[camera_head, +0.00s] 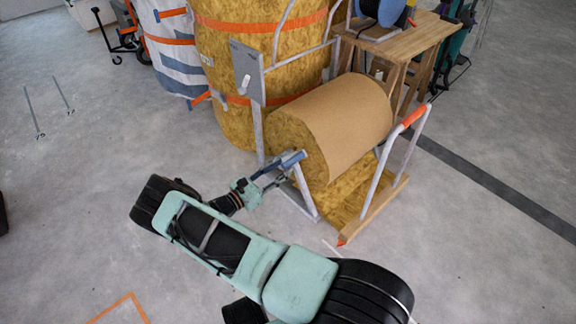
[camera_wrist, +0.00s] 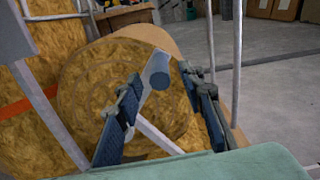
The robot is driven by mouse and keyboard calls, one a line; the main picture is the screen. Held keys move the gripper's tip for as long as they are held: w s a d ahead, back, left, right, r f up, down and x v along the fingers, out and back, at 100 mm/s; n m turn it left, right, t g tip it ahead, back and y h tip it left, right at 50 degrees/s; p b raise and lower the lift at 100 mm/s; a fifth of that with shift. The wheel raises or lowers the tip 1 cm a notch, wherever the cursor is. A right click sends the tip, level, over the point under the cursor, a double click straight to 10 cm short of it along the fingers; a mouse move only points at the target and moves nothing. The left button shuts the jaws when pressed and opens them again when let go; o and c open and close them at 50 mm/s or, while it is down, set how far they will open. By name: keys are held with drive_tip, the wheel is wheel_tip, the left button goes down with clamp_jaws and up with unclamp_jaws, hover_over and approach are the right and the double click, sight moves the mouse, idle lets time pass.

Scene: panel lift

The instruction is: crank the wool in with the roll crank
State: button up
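The wool roll (camera_head: 345,120), a brown-faced roll with yellow fibrous ends, lies in a metal-tube frame; its spiral end fills the middle of the wrist view (camera_wrist: 85,95). The roll crank shows as a grey arm with a round-ended handle (camera_wrist: 158,72) in front of that end; in the head view the blue-grey crank (camera_head: 292,158) is partly covered by my gripper. My gripper (camera_head: 270,174) is at the crank. In the wrist view its two dark blue fingers (camera_wrist: 160,85) stand apart on either side of the handle, with a gap visible on the right. Firm contact cannot be seen.
Frame tubes (camera_head: 305,190) stand close beside my gripper. A grey plate (camera_head: 246,72) is on the post at left. Tall yellow wool bales (camera_head: 225,60) stand behind. A wooden table (camera_head: 425,38) is at the back right.

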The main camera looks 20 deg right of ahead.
sight(288, 164)
drive_tip(key=shift+x, duration=1.85)
clamp_jaws()
